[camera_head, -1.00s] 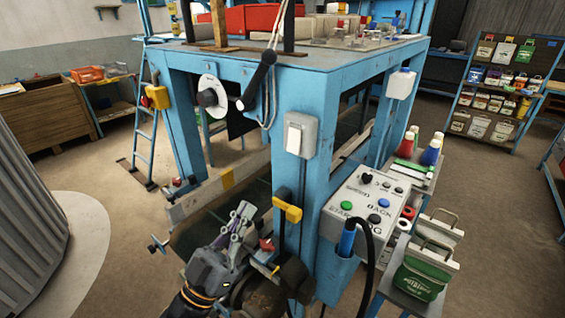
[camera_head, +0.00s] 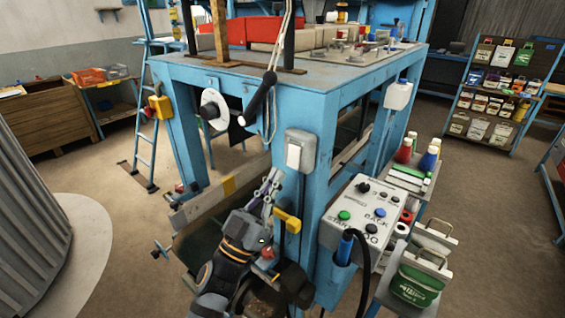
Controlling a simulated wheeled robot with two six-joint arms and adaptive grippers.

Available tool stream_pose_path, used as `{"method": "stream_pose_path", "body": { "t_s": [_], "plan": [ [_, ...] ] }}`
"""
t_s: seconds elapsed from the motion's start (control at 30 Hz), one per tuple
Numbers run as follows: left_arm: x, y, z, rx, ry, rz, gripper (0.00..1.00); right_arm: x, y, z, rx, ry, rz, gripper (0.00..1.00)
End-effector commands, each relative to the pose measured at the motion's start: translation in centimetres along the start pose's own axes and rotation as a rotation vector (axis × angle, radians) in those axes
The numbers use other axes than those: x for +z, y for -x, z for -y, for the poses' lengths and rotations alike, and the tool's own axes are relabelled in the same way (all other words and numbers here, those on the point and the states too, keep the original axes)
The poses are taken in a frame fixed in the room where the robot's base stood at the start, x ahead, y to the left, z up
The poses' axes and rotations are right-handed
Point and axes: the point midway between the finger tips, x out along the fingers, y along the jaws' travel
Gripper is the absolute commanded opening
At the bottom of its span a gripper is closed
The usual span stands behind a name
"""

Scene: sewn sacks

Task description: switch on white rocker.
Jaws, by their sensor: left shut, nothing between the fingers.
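The white rocker (camera_head: 294,156) sits in a grey box (camera_head: 304,138) on the front corner post of the blue machine frame. I cannot tell from its tilt whether it is on or off. My left gripper (camera_head: 271,181) is shut and empty. Its fingertips point up and lie just below and to the left of the rocker in the picture, with a gap between them. My arm hides the lower part of the frame behind it. My right gripper is not in view.
A yellow part (camera_head: 287,219) sticks out of the post just right of my gripper. A control box (camera_head: 358,213) with coloured buttons stands at the right. A black handle (camera_head: 257,97) hangs by a rope above left. Free floor lies at the left.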

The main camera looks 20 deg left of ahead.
Motion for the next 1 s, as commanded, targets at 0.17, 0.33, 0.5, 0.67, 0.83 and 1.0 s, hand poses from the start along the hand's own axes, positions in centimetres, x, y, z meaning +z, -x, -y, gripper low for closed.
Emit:
{"method": "stream_pose_path", "body": {
  "t_s": [0.17,0.33,0.5,0.67,0.83,1.0],
  "plan": [
    [1.7,-1.5,0.0,-0.001,0.002,0.001,0.00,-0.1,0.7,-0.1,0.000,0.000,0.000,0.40],
    [2.3,-1.9,-0.1,0.001,0.001,0.001,0.00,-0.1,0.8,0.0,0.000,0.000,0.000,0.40],
    [2.4,-1.8,-0.1,0.001,0.001,0.002,0.00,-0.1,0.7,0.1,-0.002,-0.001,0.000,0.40],
    [2.8,-1.7,0.0,0.001,0.000,-0.010,0.00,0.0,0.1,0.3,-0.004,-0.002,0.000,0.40],
    [3.6,-2.3,0.0,0.001,0.001,-0.088,0.00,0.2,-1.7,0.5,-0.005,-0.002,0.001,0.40],
    [3.3,-2.4,0.0,0.001,0.000,-0.084,0.00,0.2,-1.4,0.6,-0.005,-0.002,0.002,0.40]
  ]
}}
